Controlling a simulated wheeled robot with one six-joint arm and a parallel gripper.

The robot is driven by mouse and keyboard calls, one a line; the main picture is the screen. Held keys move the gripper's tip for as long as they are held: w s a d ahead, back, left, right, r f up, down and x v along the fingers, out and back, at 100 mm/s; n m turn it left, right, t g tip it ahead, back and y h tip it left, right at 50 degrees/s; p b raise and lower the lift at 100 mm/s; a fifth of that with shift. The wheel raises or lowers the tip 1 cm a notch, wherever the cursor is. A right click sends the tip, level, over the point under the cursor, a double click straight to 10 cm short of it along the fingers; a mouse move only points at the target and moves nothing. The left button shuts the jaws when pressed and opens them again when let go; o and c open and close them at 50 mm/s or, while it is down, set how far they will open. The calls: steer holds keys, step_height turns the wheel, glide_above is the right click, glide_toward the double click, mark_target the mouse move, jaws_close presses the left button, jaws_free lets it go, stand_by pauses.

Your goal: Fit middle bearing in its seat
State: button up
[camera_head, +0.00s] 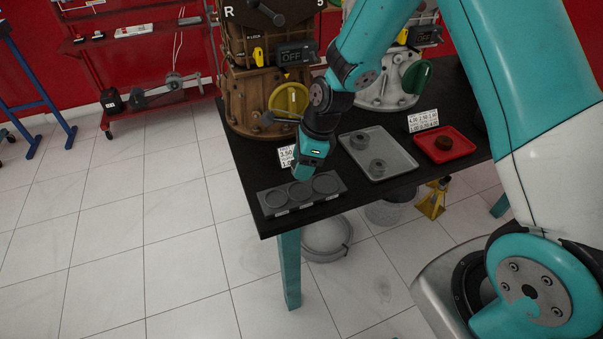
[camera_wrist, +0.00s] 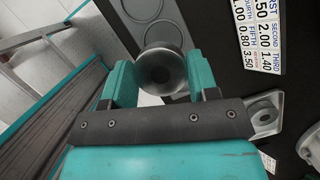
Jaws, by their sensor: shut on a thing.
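A grey seat block (camera_head: 262,203) with three round recesses in a row lies at the near left corner of the dark table. My gripper (camera_head: 302,175) is above the block's middle and right part, pointing down. In the wrist view my gripper (camera_wrist: 160,84) is shut on a grey round bearing (camera_wrist: 161,68) with a dark centre, one finger on each side. The block also shows there (camera_wrist: 183,22), with round recesses beyond the bearing. The bearing covers part of the block; I cannot tell if it touches it. In the head view my gripper hides the bearing.
A grey tray (camera_head: 398,166) with two round parts stands right of my gripper. A red tray (camera_head: 465,149) with a brown ring is further right. Label cards (camera_head: 287,155) stand on the table. A brown engine housing (camera_head: 250,95) with a yellow disc stands behind.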

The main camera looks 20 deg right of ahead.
mark_target(297, 192)
steer(key=shift+w+a+f+m, duration=0.1)
steer(key=shift+a+f+m, duration=0.05)
steer(key=shift+m, duration=0.25)
step_height(297, 192, down, 5)
steer(key=b, duration=0.5)
steer(key=shift+f, duration=0.15)
steer(key=shift+p, duration=0.65)
stand_by(1.2)
steer(key=shift+f+b, duration=0.45)
steer(key=shift+f, duration=0.45)
stand_by(0.9)
